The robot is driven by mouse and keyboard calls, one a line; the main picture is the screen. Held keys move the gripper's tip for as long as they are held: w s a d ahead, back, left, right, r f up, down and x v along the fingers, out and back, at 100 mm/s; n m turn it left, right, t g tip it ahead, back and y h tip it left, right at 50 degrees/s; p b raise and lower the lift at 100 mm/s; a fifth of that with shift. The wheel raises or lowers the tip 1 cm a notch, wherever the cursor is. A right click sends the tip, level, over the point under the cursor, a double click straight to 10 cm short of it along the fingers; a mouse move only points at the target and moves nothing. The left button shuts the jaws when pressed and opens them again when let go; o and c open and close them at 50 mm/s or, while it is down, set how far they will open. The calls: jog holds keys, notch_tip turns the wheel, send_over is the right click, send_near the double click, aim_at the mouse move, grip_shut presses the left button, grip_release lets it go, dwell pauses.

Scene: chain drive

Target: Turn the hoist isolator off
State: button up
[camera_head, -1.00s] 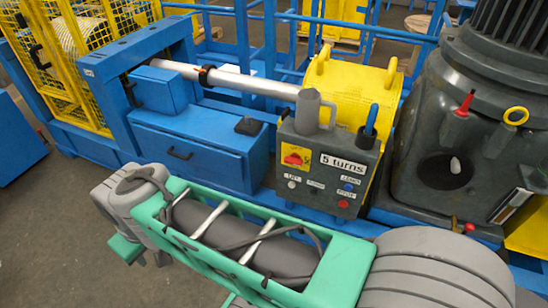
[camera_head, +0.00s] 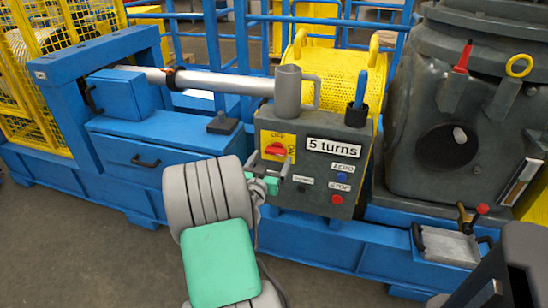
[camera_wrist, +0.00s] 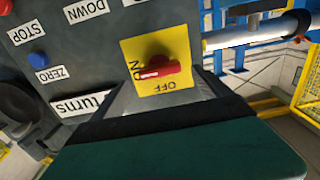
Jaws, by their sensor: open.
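The hoist isolator is a red rotary knob (camera_head: 275,149) on a yellow plate (camera_head: 265,138) at the upper left of the grey control box. In the wrist view, upside down, the red knob (camera_wrist: 160,68) lies nearly level with its narrow end at the ON mark; OFF is printed below it on the yellow plate (camera_wrist: 178,48). My gripper (camera_head: 271,164) is in front of the plate, just below the knob in the head view. It is open, with grey fingers spread either side of the plate's near part in the wrist view (camera_wrist: 165,97). Contact with the knob cannot be told.
The control box (camera_head: 325,170) also carries a "5 turns" label, a blue ZERO button (camera_head: 342,177) and a red STOP button (camera_head: 337,199). A grey mug (camera_head: 288,92) and a dark cup with a blue-handled tool (camera_head: 357,112) stand on top.

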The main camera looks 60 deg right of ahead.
aim_at(275, 153)
jog(key=d, duration=0.3)
jog(key=shift+w+d, duration=0.3)
jog(key=c, duration=1.4)
